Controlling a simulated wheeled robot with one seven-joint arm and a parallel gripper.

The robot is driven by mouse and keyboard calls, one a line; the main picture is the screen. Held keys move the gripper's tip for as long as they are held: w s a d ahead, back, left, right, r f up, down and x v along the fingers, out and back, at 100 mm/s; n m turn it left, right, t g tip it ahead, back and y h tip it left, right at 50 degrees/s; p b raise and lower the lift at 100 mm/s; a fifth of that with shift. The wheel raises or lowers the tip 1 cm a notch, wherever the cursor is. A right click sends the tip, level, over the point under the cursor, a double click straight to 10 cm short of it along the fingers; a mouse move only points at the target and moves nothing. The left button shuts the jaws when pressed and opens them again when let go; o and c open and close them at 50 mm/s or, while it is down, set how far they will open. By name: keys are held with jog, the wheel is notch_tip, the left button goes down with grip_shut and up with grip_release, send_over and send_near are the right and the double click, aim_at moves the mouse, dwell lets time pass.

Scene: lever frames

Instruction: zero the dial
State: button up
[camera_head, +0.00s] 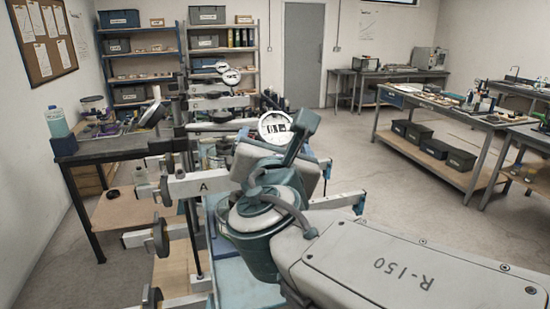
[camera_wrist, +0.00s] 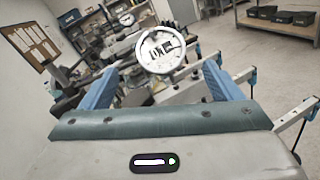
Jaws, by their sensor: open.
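A round dial (camera_head: 273,127) with a pale face, a metal rim and black marks stands just beyond my arm in the head view. It also shows in the wrist view (camera_wrist: 161,50), ahead of my gripper and between its fingers in the picture. Its pointer and reading are too small to make out. My gripper (camera_wrist: 162,70) is open, its two blue fingers wide apart with nothing held. The fingers appear short of the dial; I see no contact. In the head view my arm hides most of the gripper and the dial's mount.
A grey lever frame (camera_head: 204,187) marked "A" stands beside my arm, with clamps and bars reaching left. Two smaller dials (camera_head: 232,76) stand farther back. A dark-topped table (camera_head: 110,148) is at left. Open floor (camera_head: 350,160) lies to the right, before a workbench (camera_head: 440,110).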

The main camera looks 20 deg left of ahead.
jog(key=shift+v, duration=1.45)
jog(key=m+h+b, duration=0.5)
jog(key=m+h, duration=0.3)
jog(key=m, duration=0.1)
send_near(271, 133)
jog(key=p+x, duration=0.3)
jog(key=x, duration=0.8)
jog(key=shift+w+p, duration=0.2)
jog(key=shift+p, duration=0.15)
